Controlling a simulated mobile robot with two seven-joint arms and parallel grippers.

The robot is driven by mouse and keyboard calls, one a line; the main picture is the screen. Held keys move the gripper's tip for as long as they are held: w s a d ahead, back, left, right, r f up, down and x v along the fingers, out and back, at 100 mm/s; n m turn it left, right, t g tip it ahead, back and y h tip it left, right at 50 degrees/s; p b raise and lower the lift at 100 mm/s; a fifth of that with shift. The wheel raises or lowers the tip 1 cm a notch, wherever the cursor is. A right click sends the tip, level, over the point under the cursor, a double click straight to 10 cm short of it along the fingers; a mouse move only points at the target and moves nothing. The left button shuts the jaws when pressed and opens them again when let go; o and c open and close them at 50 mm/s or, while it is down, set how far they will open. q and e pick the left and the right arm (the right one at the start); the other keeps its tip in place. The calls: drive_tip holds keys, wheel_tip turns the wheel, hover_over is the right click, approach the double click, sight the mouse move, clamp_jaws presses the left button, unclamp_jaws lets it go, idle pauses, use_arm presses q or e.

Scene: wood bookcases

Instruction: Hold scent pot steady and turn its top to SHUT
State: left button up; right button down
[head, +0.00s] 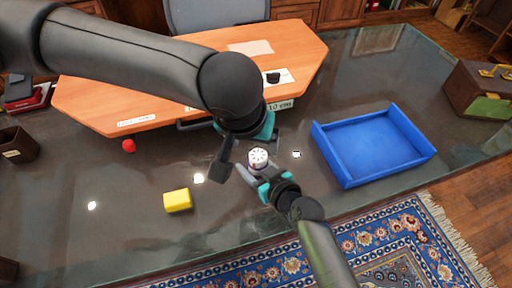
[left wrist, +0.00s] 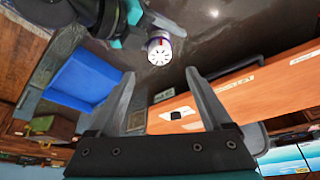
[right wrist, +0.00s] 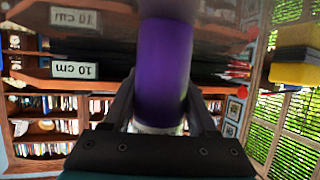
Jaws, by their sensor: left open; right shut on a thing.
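The scent pot has a white slotted top (head: 258,157) with a red mark on its side. The top also shows in the left wrist view (left wrist: 160,52), beyond my fingertips. The pot's purple body (right wrist: 163,70) fills the middle of the right wrist view. My right gripper (head: 257,170) is shut on the pot and holds it above the dark glass table. My left gripper (left wrist: 160,75) is open, its two fingers apart and pointing toward the top without visibly touching it. I cannot read any SHUT marking on the pot.
A blue tray (head: 372,148) stands to the right on the glass table (head: 90,180). A yellow block (head: 177,200) and a red ball (head: 129,146) lie to the left. An orange wooden desk part (head: 150,95) with labels is behind. A brown box (head: 478,92) stands far right.

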use_arm(q)
drive_tip(key=v, duration=0.3)
drive_tip(key=shift+s+r, duration=0.1)
drive_tip(key=shift+r, duration=0.1)
drive_tip(key=r+m+g+y, duration=0.1)
drive_tip(key=m+g, duration=0.3)
drive_tip(key=m, duration=2.9)
hover_over(258, 155)
wheel_tip(258, 155, down, 12)
